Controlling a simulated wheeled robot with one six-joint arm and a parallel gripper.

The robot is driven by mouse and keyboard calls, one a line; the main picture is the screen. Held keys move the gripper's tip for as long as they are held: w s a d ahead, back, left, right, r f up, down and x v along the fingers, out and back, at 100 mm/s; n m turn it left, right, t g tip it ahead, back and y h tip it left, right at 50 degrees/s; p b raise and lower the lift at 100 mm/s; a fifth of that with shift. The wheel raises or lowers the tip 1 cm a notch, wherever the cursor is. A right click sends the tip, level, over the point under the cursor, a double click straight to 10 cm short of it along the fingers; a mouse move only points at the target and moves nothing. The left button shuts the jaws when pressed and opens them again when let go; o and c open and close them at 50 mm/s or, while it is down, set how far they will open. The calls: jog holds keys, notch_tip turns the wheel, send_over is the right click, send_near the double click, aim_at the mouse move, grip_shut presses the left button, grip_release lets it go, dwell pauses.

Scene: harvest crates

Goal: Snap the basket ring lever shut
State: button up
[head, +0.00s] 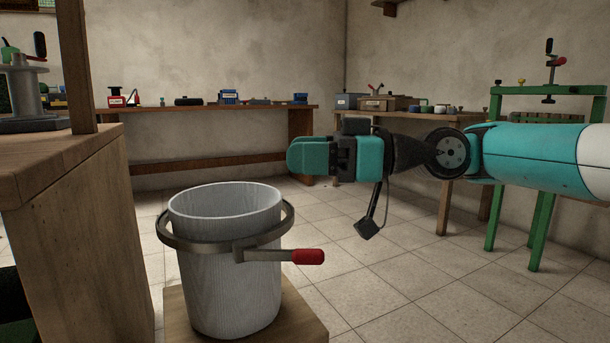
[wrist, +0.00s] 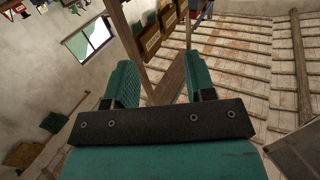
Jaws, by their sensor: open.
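The white ribbed basket (head: 224,290) stands upright in the head view on a low wooden block. A dark metal ring (head: 205,245) goes around its upper part. The ring's lever (head: 285,256) has a red grip and sticks out to the right at the front. My gripper (head: 292,157) is above and to the right of the basket, apart from the ring and lever, and points left. In the wrist view my gripper (wrist: 160,85) has its two teal fingers spread, with nothing between them. The basket and lever do not show in the wrist view.
A wooden bench (head: 60,200) with a post stands close on the left. A long workbench (head: 210,107) with small items runs along the back wall. A wooden table and a green frame (head: 540,91) stand at the right. Tiled floor (head: 420,290) right of the basket is clear.

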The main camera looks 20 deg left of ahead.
notch_tip(320, 180, up, 5)
jog(key=shift+f+p, duration=0.1)
jog(key=shift+p, duration=0.85)
jog(key=shift+c, duration=0.5)
